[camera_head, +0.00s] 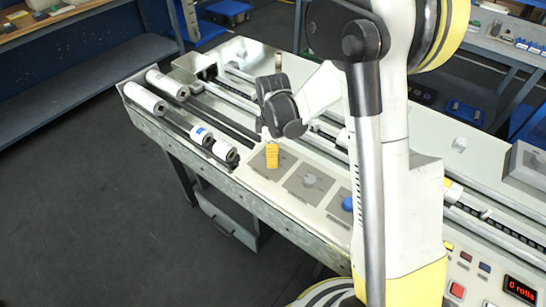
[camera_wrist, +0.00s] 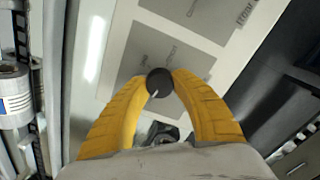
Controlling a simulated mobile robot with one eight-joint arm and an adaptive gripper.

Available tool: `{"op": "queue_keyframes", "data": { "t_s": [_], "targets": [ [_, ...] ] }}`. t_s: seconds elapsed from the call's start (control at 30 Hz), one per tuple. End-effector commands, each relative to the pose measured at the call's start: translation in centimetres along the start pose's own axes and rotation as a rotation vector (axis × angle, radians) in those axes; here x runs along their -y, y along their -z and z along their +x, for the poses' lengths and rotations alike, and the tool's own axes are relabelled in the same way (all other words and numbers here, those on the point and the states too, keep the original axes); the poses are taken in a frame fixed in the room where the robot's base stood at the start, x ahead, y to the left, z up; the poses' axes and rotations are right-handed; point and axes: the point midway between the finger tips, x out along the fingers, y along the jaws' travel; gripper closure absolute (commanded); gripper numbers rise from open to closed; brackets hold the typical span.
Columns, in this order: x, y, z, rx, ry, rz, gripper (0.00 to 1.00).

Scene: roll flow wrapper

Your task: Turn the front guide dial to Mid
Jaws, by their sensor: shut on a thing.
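A dark round dial (camera_wrist: 159,82) sits on a grey square plate (camera_wrist: 140,60) in the wrist view. A short white pointer mark on it points toward the lower left. Small printing on the plate is too blurred to read. My gripper (camera_wrist: 160,83) has its two yellow fingers closed on opposite sides of the dial. In the head view my gripper (camera_head: 271,160) points down at the leftmost plate of a row on the machine's front panel. There the fingers hide the dial.
A grey knob (camera_head: 310,180) and a blue knob (camera_head: 348,203) sit on neighbouring plates to the right. White rollers (camera_head: 170,86) lie along the machine's left end. A red display (camera_head: 520,290) and several buttons are at the lower right.

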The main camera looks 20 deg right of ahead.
Motion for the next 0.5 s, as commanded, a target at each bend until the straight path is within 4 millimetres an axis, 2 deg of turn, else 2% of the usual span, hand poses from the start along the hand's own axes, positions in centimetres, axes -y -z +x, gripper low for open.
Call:
{"op": "queue_keyframes", "data": {
  "t_s": [0.5],
  "targets": [
    [0.01,-0.01,0.05,0.0,0.0,0.483,1.0]
  ]
}}
